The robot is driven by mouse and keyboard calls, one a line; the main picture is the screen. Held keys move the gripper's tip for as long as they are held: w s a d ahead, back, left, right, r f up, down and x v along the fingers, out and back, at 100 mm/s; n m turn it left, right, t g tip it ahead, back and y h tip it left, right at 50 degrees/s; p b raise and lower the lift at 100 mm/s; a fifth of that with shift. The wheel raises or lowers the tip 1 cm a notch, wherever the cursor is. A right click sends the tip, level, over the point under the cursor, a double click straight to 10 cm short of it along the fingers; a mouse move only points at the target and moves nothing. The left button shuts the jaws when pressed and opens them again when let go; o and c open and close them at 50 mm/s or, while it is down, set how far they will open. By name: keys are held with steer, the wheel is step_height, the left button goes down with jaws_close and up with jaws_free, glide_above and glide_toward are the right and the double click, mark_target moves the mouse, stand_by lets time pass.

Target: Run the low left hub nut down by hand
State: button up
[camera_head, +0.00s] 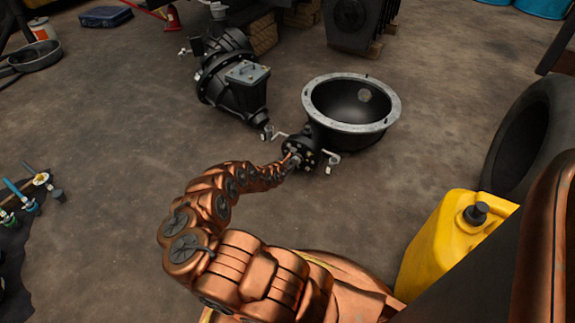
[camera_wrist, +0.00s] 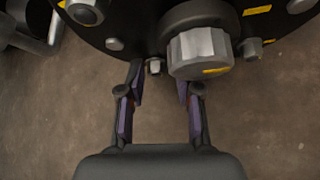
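The dark hub (camera_head: 301,152) is on the near side of the black housing in the head view. In the wrist view its black face (camera_wrist: 150,28) fills the top, with a large grey ridged cap (camera_wrist: 198,52). A small nut (camera_wrist: 155,66) shows at the hub's lower edge, left of the cap. My gripper (camera_wrist: 160,80) is open, its two fingers apart below the hub. The small nut lies between the fingertips in the picture; I see no contact. In the head view my gripper (camera_head: 291,162) is at the hub, and its fingers are too small to make out.
Other nuts or bolt heads (camera_wrist: 115,44) sit around the hub. The housing's open bowl (camera_head: 350,100) stands behind it, with a black gear unit (camera_head: 233,78) to the left. A yellow canister (camera_head: 445,245) and a tyre (camera_head: 535,140) are at right.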

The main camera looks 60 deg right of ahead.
jaws_close()
steer(key=shift+s, duration=0.2)
steer(key=shift+s+d+r+p, duration=0.1)
steer(key=shift+p, duration=0.7)
steer(key=shift+s+m+t+p, duration=0.1)
steer(key=shift+m+t+p, duration=0.3)
steer(key=shift+m+t, duration=0.1)
steer(key=shift+m+t+p, duration=0.55)
steer(key=shift+m+t, duration=0.05)
steer(key=shift+t, duration=0.1)
steer(key=shift+f+t+h, duration=0.2)
steer(key=shift+t+h, duration=0.1)
steer(key=shift+w+r+m+t, duration=0.1)
steer(key=shift+w+m+t, duration=0.15)
steer(key=shift+m+t, duration=0.2)
